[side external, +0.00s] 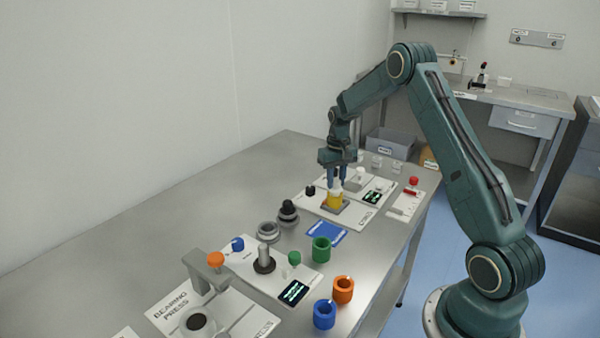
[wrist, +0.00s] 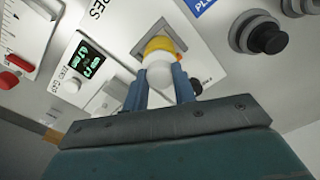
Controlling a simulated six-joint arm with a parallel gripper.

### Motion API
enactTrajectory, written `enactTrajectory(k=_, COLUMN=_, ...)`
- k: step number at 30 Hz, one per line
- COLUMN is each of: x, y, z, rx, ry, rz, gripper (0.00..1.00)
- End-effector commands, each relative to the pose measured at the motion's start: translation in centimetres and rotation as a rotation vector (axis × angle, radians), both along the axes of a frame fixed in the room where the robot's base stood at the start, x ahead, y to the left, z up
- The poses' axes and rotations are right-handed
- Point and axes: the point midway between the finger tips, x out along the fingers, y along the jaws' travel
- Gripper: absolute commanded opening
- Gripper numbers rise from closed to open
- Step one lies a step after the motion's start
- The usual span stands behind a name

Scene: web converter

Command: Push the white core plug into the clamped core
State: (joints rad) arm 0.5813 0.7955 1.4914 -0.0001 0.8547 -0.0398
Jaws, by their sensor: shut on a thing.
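The white core plug (wrist: 160,75) is between the two blue fingers of my gripper (wrist: 161,84), which is shut on it. In the side view my gripper (side external: 338,181) points down over the yellow core (side external: 334,200), with the white plug (side external: 336,187) just above the core. The core stands upright in a grey clamp base (side external: 343,208) on a white panel. In the wrist view the yellow core (wrist: 158,44) shows just beyond the plug, inside its grey square base (wrist: 146,57). The plug hides the core's mouth, so I cannot tell whether it has entered.
A screen (side external: 373,197) and a red button (side external: 413,181) are to the right. A blue mat (side external: 326,233) and a black-topped round part (side external: 288,212) lie nearer the camera. Green (side external: 321,249), orange (side external: 343,289) and blue (side external: 324,314) rings stand further forward. The left tabletop is clear.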

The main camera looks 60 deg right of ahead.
Motion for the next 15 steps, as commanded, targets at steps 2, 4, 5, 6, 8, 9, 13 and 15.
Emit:
enactTrajectory(k=2, x=-0.01, y=0.01, z=-0.14, rx=0.000, ry=0.000, rz=0.000, gripper=0.00)
enactTrajectory(k=4, x=0.00, y=0.00, z=-0.24, rx=0.000, ry=0.000, rz=0.000, gripper=0.00)
enactTrajectory(k=5, x=0.00, y=0.00, z=-0.28, rx=0.000, ry=0.000, rz=0.000, gripper=0.00)
enactTrajectory(k=6, x=0.00, y=0.00, z=-0.34, rx=0.000, ry=0.000, rz=0.000, gripper=0.00)
enactTrajectory(k=8, x=0.00, y=0.00, z=-0.43, rx=0.000, ry=0.000, rz=0.000, gripper=0.00)
enactTrajectory(k=9, x=0.00, y=0.00, z=-0.48, rx=0.000, ry=0.000, rz=0.000, gripper=0.00)
enactTrajectory(k=13, x=0.00, y=0.00, z=-0.67, rx=0.000, ry=0.000, rz=0.000, gripper=0.00)
enactTrajectory(k=15, x=-0.01, y=0.01, z=-0.78, rx=0.001, ry=0.001, rz=0.000, gripper=0.00)
